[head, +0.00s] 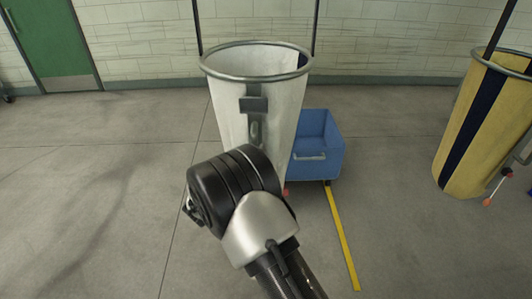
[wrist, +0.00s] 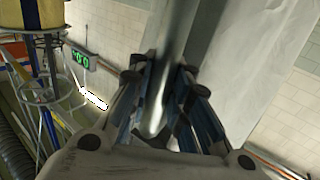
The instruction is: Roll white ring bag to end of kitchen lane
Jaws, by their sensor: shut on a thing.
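The white ring bag (head: 228,105) stands upright in the middle of the head view, a tall white cloth bag with a round metal ring (head: 205,66) at its mouth and a dark strip inside. A grey bracket and upright metal handle (head: 254,104) are on its near side. My arm's wrist is in front of its lower part and hides its base. In the wrist view my gripper (wrist: 168,88) is shut on the metal handle (wrist: 172,45), with the white cloth (wrist: 235,60) close behind it.
A blue tub cart (head: 325,150) stands just behind and right of the bag. A yellow floor line (head: 342,235) runs toward the front right. A yellow bag with a dark stripe (head: 490,120) stands at far right. A green door (head: 45,40) is at back left; the left floor is clear.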

